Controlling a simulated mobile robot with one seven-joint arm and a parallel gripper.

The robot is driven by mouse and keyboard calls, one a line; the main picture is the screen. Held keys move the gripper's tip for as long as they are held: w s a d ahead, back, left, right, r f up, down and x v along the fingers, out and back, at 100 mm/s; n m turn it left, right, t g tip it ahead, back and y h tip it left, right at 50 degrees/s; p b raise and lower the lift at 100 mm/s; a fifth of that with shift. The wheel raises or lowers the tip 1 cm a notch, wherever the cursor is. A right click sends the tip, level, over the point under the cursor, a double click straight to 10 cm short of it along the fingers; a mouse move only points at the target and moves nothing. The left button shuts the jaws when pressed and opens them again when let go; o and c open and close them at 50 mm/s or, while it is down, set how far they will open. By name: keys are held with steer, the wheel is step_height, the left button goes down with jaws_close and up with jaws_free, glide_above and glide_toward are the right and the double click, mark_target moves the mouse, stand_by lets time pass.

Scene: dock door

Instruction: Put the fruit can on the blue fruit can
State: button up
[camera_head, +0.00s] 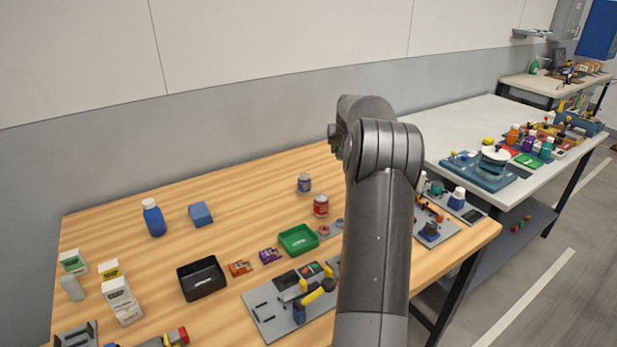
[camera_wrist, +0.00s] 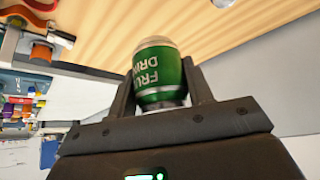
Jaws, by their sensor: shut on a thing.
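My gripper (camera_wrist: 160,82) is shut on a green fruit can (camera_wrist: 158,68) with white lettering, seen in the wrist view. The can sits between the two dark fingers, with wooden tabletop beyond it. In the head view my arm hides the gripper and this can. A blue can with a pale top (camera_head: 304,183), which looks like the blue fruit can, stands upright towards the back of the wooden table. Its lettering is too small to read. A red can (camera_head: 320,205) stands just in front of it.
A green tray (camera_head: 299,240), a black bin (camera_head: 202,278) and a grey tool board (camera_head: 262,316) lie nearer the front. A blue bottle (camera_head: 153,217) and blue box (camera_head: 200,214) stand left. The table between the blue box and blue can is clear.

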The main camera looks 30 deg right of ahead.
steer(key=w+a+f, duration=0.2)
steer(key=w, duration=0.1)
steer(key=w+a+f, duration=0.2)
steer(key=w+a, duration=0.1)
steer(key=w, duration=0.1)
steer(key=w+a+f, duration=0.1)
steer(key=w+a, duration=0.1)
steer(key=w, duration=0.2)
steer(key=shift+a+f, duration=0.4)
steer(key=shift+w+a+f, duration=0.1)
steer(key=shift+f, duration=1.95)
steer(key=shift+f, duration=0.15)
steer(key=o, duration=1.1)
steer(key=shift+c, duration=0.2)
